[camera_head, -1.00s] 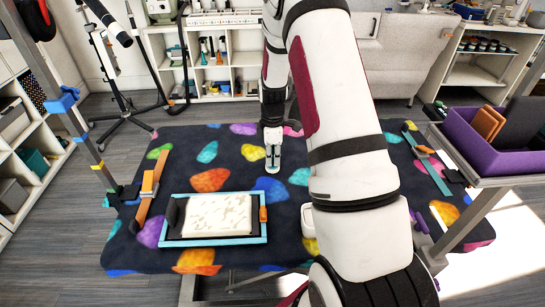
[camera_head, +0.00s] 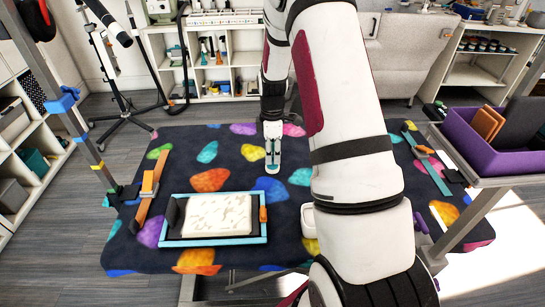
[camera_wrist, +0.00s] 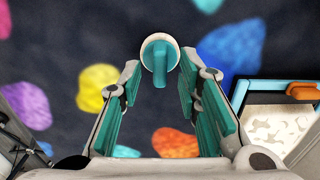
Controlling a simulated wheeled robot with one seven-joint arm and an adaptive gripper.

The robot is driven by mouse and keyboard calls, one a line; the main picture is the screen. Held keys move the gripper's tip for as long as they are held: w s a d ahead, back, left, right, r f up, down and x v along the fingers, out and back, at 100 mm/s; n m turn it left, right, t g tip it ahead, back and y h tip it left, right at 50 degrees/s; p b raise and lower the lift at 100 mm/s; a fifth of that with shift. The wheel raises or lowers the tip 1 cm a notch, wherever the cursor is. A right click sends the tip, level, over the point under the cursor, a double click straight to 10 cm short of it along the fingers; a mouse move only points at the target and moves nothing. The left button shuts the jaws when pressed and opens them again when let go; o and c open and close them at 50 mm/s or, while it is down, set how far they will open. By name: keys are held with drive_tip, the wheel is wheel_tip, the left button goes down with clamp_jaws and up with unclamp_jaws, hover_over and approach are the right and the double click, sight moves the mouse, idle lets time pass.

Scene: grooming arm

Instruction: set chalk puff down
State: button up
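The chalk puff, a round white pad with a teal handle (camera_wrist: 160,63), shows in the wrist view just beyond my fingertips. My gripper (camera_wrist: 160,85) is open. Its two teal-padded fingers stand apart on either side of the handle's line, with dark gaps between them and the handle. In the head view my gripper (camera_head: 272,170) points down over the middle of the dark patterned mat (camera_head: 232,155). The puff cannot be made out clearly there. The tray (camera_head: 264,238) with a light blue rim holds a white, mottled block (camera_head: 218,214).
An orange strap (camera_head: 149,195) lies left of the tray and a teal one (camera_head: 436,175) at the mat's right. A purple bin (camera_head: 485,150) stands at the right edge. A post (camera_head: 75,120) rises at the left. The mat around my gripper is mostly clear.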

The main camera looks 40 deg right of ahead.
wheel_tip(320, 180, up, 10)
drive_tip(key=s+a+r+m+t, duration=0.1)
drive_tip(key=s+a+r+m, duration=0.2)
drive_tip(key=s+a+r, duration=0.4)
drive_tip(key=s+a+r+m, duration=0.2)
drive_tip(key=s+a+r, duration=0.1)
drive_tip(key=a+r, duration=0.4)
drive_tip(key=s+a+r+m+t, duration=0.1)
drive_tip(key=s+a+m, duration=0.2)
drive_tip(key=s, duration=0.6)
drive_tip(key=s+a+r+m+t, duration=0.1)
drive_tip(key=s+a+r+m, duration=0.1)
drive_tip(key=s, duration=0.8)
drive_tip(key=a+m, duration=0.1)
drive_tip(key=a, duration=0.1)
drive_tip(key=shift+a, duration=0.3)
drive_tip(key=shift+s+r, duration=0.1)
drive_tip(key=shift+r, duration=0.15)
drive_tip(key=shift+t, duration=0.6)
wheel_tip(320, 180, up, 5)
drive_tip(key=p, duration=0.4)
drive_tip(key=shift+f, duration=0.1)
